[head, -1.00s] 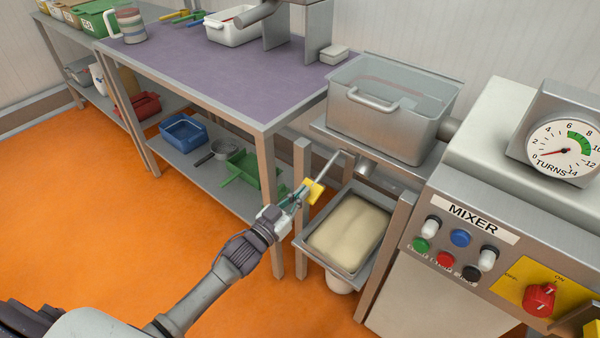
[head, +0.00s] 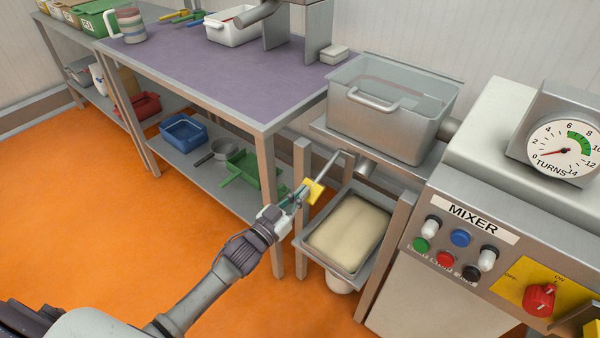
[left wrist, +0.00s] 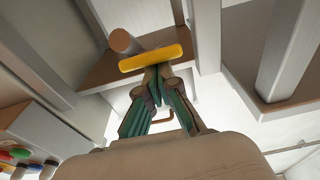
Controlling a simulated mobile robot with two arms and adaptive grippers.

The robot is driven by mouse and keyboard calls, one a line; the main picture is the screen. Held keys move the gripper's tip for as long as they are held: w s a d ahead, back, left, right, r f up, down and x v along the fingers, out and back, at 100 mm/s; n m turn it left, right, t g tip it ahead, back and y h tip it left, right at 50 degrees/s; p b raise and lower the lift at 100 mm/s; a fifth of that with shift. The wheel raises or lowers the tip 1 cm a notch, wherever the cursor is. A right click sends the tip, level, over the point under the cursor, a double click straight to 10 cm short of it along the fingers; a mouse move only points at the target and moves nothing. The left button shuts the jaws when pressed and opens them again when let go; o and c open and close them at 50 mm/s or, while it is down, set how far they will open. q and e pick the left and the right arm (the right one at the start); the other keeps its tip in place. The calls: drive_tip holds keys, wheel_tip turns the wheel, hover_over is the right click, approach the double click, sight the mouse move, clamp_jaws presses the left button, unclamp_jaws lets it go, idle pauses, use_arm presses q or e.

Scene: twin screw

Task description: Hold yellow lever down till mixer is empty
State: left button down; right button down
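The yellow lever (head: 315,191) is a yellow end piece at the low end of a grey bent rod (head: 328,165). My left gripper (head: 301,195) is at this yellow end. In the left wrist view the yellow lever (left wrist: 155,57) lies crosswise over the gripper's tips (left wrist: 156,78). The fingers come together there and look shut, with the tips against the lever; the exact contact is hidden. The mixer's grey vessel (head: 390,125) stands above a metal tray (head: 301,242) holding a pale, dough-like mass (head: 348,232). How much is inside the vessel is not clear.
The mixer panel (head: 470,250) with buttons, a red knob (head: 540,299) and a turns dial (head: 563,148) is at the right. A purple-topped table (head: 220,75) with a lower shelf stands behind my left arm. Orange floor (head: 120,230) is open at the left.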

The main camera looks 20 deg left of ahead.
use_arm(q)
drive_tip(key=shift+s+f, duration=0.15)
drive_tip(key=shift+f, duration=0.5)
drive_tip(key=r+v, duration=0.1)
drive_tip(key=v, duration=1)
drive_tip(key=shift+s+a, duration=0.2)
drive_tip(key=shift+s, duration=0.15)
